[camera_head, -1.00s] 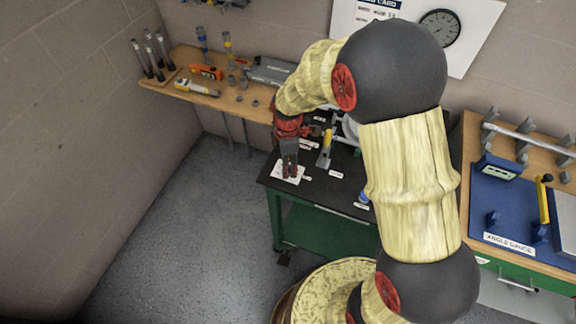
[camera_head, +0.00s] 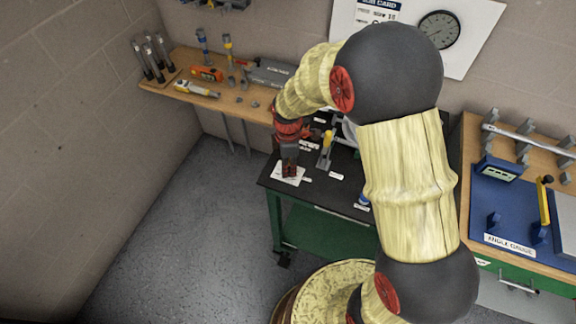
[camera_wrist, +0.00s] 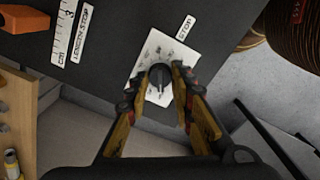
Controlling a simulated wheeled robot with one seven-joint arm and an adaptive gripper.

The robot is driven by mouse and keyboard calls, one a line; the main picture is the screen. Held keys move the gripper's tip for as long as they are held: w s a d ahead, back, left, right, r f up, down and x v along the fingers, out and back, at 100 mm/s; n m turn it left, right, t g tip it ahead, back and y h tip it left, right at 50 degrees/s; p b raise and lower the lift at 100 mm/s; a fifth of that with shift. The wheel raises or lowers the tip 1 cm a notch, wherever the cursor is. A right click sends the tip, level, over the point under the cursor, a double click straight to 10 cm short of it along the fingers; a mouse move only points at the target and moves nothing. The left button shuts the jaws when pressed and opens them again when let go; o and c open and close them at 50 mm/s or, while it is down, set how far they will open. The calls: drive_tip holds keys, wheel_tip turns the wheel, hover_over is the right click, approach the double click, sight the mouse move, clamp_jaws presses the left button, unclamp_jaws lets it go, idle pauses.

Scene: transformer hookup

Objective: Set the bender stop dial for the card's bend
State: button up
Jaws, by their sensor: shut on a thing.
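The stop dial is a dark knob (camera_wrist: 158,77) on a white scale plate (camera_wrist: 148,52), beside a label reading STOP (camera_wrist: 185,27) in the wrist view. My gripper (camera_wrist: 160,82) is shut on the knob, with one finger on each side of it. In the head view my gripper (camera_head: 289,172) points down onto the white plate (camera_head: 278,172) at the near left corner of the dark bench top. The plate's marks are too small to read, and the fingers hide part of it. The job card (camera_head: 372,12) hangs on the back wall, partly behind my arm.
A yellow-handled lever (camera_head: 326,150) stands right of my gripper on the dark bench (camera_head: 335,190). A ruler strip (camera_wrist: 66,35) and orange block (camera_wrist: 22,12) show in the wrist view. A wooden shelf (camera_head: 235,103) with tools is behind. The floor at left is clear.

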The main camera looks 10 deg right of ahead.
clamp_jaws()
